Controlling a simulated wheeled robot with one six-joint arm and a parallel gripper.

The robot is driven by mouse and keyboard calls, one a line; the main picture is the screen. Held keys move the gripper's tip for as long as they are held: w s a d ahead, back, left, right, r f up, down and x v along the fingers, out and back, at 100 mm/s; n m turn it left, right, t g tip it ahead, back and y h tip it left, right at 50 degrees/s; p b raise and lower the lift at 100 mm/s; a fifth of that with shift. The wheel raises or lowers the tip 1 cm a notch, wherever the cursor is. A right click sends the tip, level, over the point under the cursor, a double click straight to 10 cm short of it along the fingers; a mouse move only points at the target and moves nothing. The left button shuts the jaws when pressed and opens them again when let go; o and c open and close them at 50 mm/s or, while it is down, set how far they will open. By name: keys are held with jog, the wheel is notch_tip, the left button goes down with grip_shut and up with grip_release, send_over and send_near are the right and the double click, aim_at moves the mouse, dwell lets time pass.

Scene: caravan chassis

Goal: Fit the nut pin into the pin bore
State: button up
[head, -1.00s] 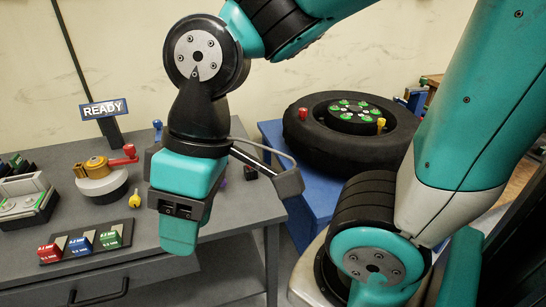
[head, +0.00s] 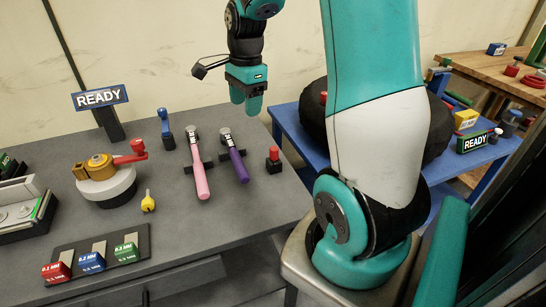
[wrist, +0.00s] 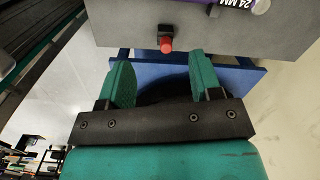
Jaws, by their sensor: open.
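My gripper (head: 247,98) hangs with its fingers down above the far right edge of the grey bench. It also shows in the wrist view (wrist: 161,78), open with nothing between the fingers. A small red-topped peg (head: 273,155) stands on a dark block near the bench's right edge; in the wrist view it (wrist: 165,43) lies beyond the fingertips, apart from them. A yellow-headed piece (head: 148,201) stands at the bench's middle. I cannot tell which piece is the nut pin. The pin bore is not identifiable. My arm hides most of the black tyre (head: 312,125), including its hub.
A pink-handled wrench (head: 200,178) and a purple-handled wrench (head: 236,160) lie on the bench. A brass-topped device (head: 100,175) with a red lever stands left. Colored blocks (head: 92,262) sit in front. A blue table (head: 286,122) carries the tyre. Bench space by the front right is clear.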

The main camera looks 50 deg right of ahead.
aim_at(275, 148)
jog(key=s+d+f+m, duration=0.2)
jog(key=d+f+m, duration=0.1)
jog(key=d+m, duration=0.4)
jog(key=shift+n+g+h, duration=0.3)
jog(key=shift+n, duration=0.1)
jog(key=f, duration=0.3)
jog(key=d+f, duration=0.1)
jog(key=f, duration=0.7)
jog(key=shift+w+d+p, duration=0.15)
jog(key=shift+p, duration=0.25)
jog(key=shift+s+d+f+p, duration=0.1)
jog(key=shift+f+p, duration=0.2)
jog(key=shift+f, duration=1.2)
jog(key=shift+s+d+f+p, duration=0.1)
jog(key=shift+f+p, duration=0.15)
jog(key=shift+f, duration=1.2)
jog(key=c, duration=1)
jog(key=shift+r, duration=0.1)
